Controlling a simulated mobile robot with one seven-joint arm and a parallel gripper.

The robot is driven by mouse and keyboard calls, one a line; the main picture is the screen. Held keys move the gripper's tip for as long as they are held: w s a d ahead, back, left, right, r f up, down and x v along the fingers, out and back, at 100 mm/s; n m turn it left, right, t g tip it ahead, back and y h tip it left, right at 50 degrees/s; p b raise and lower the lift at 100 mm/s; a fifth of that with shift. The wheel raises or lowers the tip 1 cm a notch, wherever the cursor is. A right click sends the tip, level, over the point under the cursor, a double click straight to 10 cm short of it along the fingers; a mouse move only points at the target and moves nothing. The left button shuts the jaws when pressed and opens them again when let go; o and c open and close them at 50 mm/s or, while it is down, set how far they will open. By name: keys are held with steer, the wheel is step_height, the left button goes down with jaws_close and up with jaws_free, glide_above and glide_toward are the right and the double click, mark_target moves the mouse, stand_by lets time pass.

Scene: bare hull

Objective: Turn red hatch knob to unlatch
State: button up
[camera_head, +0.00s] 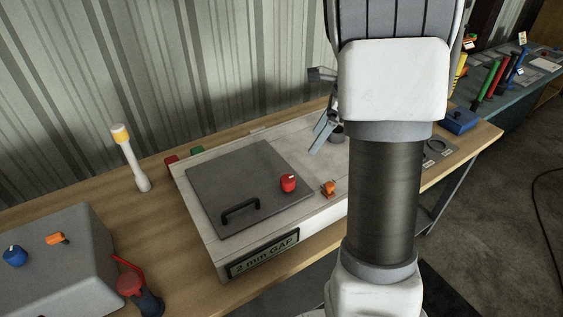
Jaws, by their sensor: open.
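The red hatch knob (288,183) stands on the right part of a grey square hatch (235,175), with a small pale mark on its top. The hatch lies flat and closed on a pale box (210,245) and has a black handle (240,210) near its front edge. My gripper (319,136) is open, above the right part of the box, behind and to the right of the knob and apart from it. My arm hides much of the gripper and the box's right end.
An orange latch-like part (328,188) sits right of the knob. A white post with a yellow top (131,155) stands behind left on the wooden bench (80,205). A grey box (60,265) with blue and orange controls and a red-topped item (135,285) are front left. A corrugated wall (150,60) closes the back.

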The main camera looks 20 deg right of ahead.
mark_target(289, 178)
steer(key=x, duration=1.7)
steer(key=shift+f, duration=0.25)
jaws_close()
